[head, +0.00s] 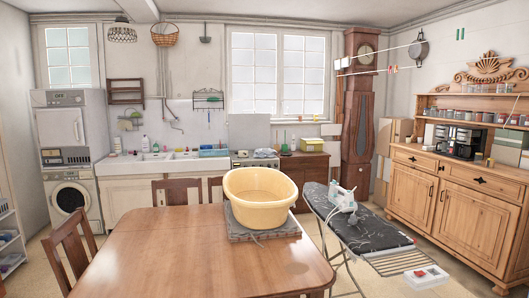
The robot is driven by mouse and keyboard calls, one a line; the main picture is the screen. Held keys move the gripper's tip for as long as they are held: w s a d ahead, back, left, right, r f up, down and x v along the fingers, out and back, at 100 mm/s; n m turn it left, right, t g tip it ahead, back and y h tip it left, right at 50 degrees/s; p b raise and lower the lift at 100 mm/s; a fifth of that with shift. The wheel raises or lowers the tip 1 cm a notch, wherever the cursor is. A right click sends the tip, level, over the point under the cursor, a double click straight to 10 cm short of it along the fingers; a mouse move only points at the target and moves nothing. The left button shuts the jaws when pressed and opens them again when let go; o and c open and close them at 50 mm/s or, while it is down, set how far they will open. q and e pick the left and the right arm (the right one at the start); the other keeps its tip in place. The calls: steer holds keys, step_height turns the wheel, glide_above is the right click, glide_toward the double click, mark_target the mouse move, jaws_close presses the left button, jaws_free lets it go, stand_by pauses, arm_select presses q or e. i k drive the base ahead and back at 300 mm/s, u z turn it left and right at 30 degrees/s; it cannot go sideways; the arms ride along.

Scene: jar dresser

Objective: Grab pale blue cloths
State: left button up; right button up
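I cannot make out any pale blue cloth for certain. A yellow oval tub (260,203) stands on a grey slab or pad (236,229) at the table's far right corner. Its visible inside looks empty, with part of the bottom hidden by the near rim. Neither of my grippers shows in the head view.
The wooden table (170,262) is otherwise bare. Chairs (70,248) stand at its left and far sides. An ironing board (365,235) with an iron (342,196) stands at the right. A wooden dresser (440,205) with jars lines the right wall. A sink (160,163) is at the back.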

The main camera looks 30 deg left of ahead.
mark_target(262, 152)
steer(key=k, duration=0.9)
steer(key=z, duration=0.65)
steer(key=i, duration=0.1)
steer(key=u, duration=3.35)
steer(key=k, duration=0.85)
steer(key=u, duration=0.1)
steer(key=i, duration=3.75)
